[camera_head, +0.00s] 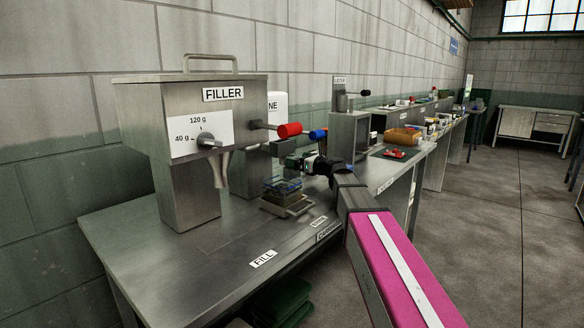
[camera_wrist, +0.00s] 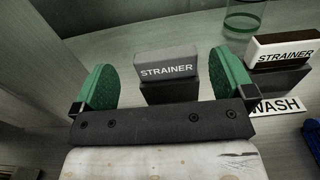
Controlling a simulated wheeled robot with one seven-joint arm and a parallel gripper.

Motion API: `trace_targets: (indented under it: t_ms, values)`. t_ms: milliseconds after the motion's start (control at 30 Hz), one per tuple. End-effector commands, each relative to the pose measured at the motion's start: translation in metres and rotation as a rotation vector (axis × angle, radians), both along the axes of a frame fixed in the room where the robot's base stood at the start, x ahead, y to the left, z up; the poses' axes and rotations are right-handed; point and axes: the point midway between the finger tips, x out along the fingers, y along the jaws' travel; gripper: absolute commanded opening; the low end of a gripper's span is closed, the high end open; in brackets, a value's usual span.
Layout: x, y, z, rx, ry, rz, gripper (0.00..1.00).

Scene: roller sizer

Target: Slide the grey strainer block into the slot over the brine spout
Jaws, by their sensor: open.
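The grey strainer block (camera_wrist: 166,66), with a white STRAINER label on its face, stands in the wrist view on a dark lower part. My gripper (camera_wrist: 164,84) has its two green fingers wide apart, one to each side of the block, with visible gaps. It holds nothing. In the head view my gripper (camera_head: 296,160) is at the back of the steel bench, right of the filler. The brine unit (camera_head: 277,104) is partly hidden behind the filler; only "NE" of its label reads. I cannot make out its spout or slot.
A second STRAINER-labelled block (camera_wrist: 284,46), white and dark, stands right of the grey one, by a WASH label (camera_wrist: 276,106). A green-tinted glass (camera_wrist: 244,14) is behind. The bench front by the FILL label (camera_head: 263,258) is clear.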

Motion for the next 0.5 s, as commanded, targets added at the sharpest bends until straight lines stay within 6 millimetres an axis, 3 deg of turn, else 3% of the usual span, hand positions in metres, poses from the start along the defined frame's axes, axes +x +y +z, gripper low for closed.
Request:
trace_targets:
  t_ms: [200,500]
  values:
    - [0.025,0.023,-0.003,0.000,0.000,0.002,1.00]
    - [0.028,0.029,-0.003,0.000,0.000,0.000,1.00]
